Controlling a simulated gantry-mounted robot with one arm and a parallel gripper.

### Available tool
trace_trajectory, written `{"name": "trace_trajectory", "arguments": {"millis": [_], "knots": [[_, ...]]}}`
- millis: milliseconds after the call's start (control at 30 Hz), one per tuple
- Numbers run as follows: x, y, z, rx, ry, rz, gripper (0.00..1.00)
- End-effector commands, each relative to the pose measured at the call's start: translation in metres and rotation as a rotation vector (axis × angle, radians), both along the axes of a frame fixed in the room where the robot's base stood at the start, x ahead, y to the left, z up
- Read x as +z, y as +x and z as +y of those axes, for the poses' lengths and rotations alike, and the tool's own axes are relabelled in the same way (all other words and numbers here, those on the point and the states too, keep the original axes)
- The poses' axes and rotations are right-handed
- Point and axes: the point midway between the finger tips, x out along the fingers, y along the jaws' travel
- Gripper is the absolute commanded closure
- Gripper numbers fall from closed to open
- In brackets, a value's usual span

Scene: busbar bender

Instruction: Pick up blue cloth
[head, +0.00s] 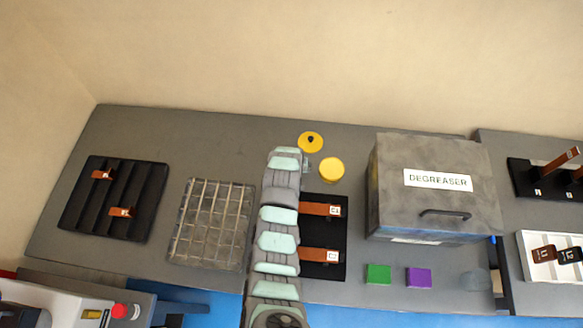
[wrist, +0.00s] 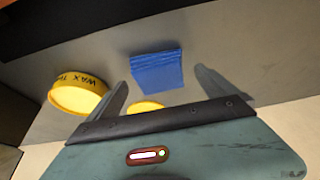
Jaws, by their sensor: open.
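In the wrist view, the blue cloth (wrist: 157,71) is a small square folded pad lying flat on the grey table. My gripper (wrist: 161,80) is open, with one finger on each side of the cloth's near side and nothing held between them. The cloth appears ahead of the fingers, and I cannot tell the exact gap. In the head view, I do not see the cloth or the fingertips; my arm covers part of the table there.
A yellow wax tin (wrist: 75,98) stands left of the fingers, with another yellow item (wrist: 145,106) partly hidden by my gripper. A black tray (head: 325,269) with copper bars lies beside my arm. The grey DEGREASER box (head: 400,200) stands right. Green (head: 379,274) and purple (head: 418,278) squares lie in front.

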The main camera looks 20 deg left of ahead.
Motion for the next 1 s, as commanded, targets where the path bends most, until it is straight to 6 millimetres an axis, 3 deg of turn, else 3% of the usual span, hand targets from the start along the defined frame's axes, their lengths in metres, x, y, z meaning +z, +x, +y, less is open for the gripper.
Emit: {"name": "trace_trajectory", "arguments": {"millis": [367, 1000], "knots": [[-0.0042, 0.0016, 0.0005, -0.001, 0.001, -0.001, 0.04], [-0.0041, 0.0015, 0.0004, 0.0, 0.0, -0.001, 0.56]]}}
